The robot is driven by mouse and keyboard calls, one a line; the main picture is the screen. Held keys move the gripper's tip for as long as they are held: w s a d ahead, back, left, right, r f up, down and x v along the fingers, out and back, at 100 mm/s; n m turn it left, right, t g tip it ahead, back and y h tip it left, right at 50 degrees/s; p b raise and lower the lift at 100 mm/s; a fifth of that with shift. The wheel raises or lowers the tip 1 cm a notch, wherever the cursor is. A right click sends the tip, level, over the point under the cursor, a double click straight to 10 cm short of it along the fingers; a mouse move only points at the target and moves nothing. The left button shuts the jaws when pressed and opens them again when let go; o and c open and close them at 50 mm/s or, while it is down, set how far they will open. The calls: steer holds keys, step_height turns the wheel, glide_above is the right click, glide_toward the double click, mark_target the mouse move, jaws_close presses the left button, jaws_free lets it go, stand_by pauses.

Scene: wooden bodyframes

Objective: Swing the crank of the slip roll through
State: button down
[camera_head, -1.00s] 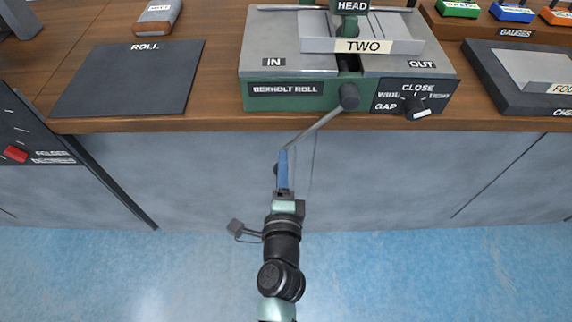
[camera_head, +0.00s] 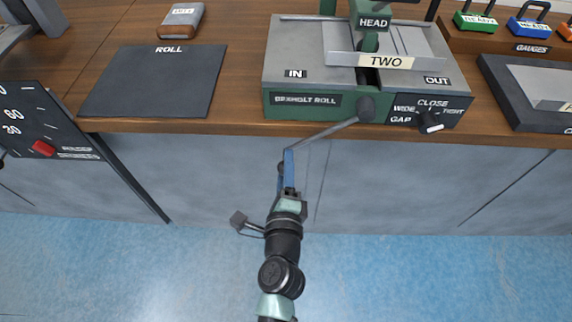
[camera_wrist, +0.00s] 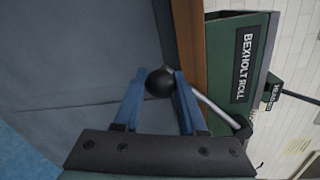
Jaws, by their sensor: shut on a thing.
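The green slip roll (camera_head: 362,70), labelled BEXHOLT ROLL, stands at the front edge of the bench with a piece marked TWO (camera_head: 387,61) on top. Its crank (camera_head: 330,131) runs from a dark hub on the front face down and left, past the bench edge. My gripper (camera_head: 288,154) has blue fingers and is at the crank's outer end. In the wrist view, my gripper (camera_wrist: 160,80) is shut on the black ball knob (camera_wrist: 159,83), one finger on each side. The crank rod (camera_wrist: 214,110) leads from there to the machine.
The GAP dial (camera_head: 430,121) is right of the hub. A dark ROLL mat (camera_head: 150,85) lies empty to the left. A dark tray (camera_head: 535,95) and a rack of coloured gauges (camera_head: 530,28) are at right. Grey cabinet fronts (camera_head: 400,180) are below the bench; the blue floor is clear.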

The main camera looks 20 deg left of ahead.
steer(key=shift+a+r, duration=0.15)
steer(key=shift+a, duration=0.1)
steer(key=c, duration=0.7)
jaws_free()
steer(key=shift+o, duration=1.1)
steer(key=shift+d, duration=0.1)
steer(key=shift+s, duration=0.1)
steer(key=b+v, duration=0.3)
steer(key=v, duration=0.9)
steer(key=shift+s+d, duration=0.2)
steer(key=shift+s, duration=0.15)
